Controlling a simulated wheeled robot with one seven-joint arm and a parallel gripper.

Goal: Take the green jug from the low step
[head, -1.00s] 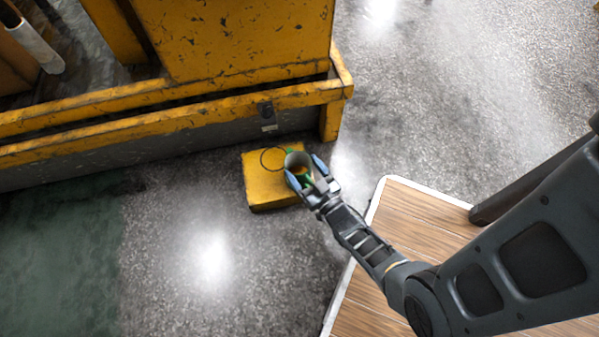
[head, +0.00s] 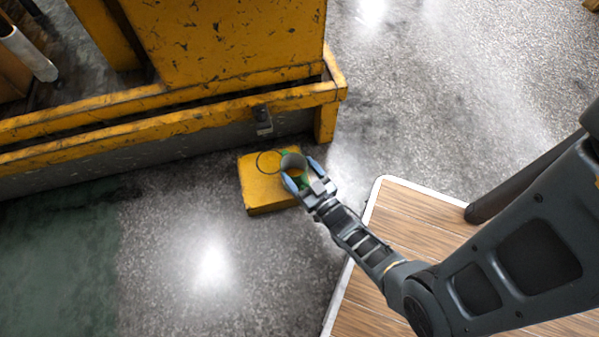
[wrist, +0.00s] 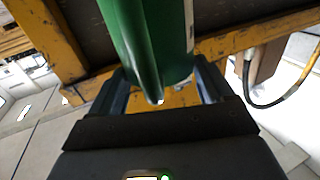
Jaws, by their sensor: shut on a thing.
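The green jug (head: 293,161) shows from above at the right side of the low yellow step (head: 262,193), with its open mouth toward the head camera. My gripper (head: 300,171) is shut on the jug, one finger on each side of it.
A large worn yellow machine frame (head: 180,115) stands behind the step, with a small dark fitting (head: 262,118) on its rail. A thin dark ring (head: 268,161) shows by the jug. Grey floor (head: 210,260) is clear in front.

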